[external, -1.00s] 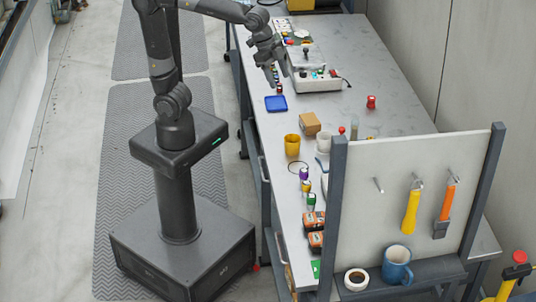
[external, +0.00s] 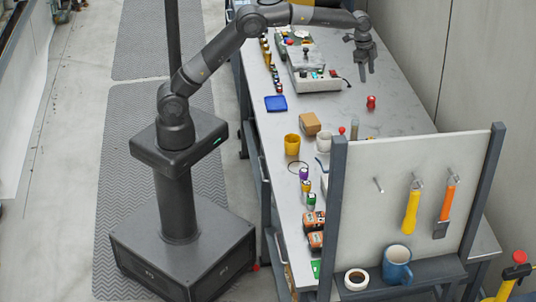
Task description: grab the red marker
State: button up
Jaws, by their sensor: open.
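A short, upright red object (external: 371,102) stands alone on the right part of the grey workbench (external: 400,118). It is too small to tell for sure whether it is the red marker. A small red-topped item (external: 279,88) also stands at the near end of a row along the bench's left edge. My gripper (external: 367,71) points down, open and empty, above the right part of the bench. In the picture it is just above the lone red object, apart from it.
A control box (external: 316,81) with buttons and a joystick stands left of my gripper. A tool panel (external: 390,170) rises at the front. The bench around the lone red object is clear.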

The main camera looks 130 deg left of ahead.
send_near(371, 97)
jog(key=f, duration=0.4)
jog(key=shift+w+a+f, duration=0.3)
jog(key=shift+w, duration=0.1)
jog(key=shift+w+d+f, duration=0.1)
jog(key=shift+w+f, duration=0.1)
jog(key=shift+f, duration=0.75)
jog(key=shift+w+d+f, duration=0.1)
jog(key=shift+w+f, duration=0.1)
jog(key=shift+f, duration=0.8)
jog(key=shift+w+d+f, duration=0.1)
jog(key=shift+w+f, duration=0.1)
jog(key=shift+f, duration=0.75)
jog(key=shift+c, duration=0.4)
jog(key=c, duration=0.9)
jog(key=shift+c, duration=0.2)
jog(key=shift+r, duration=0.15)
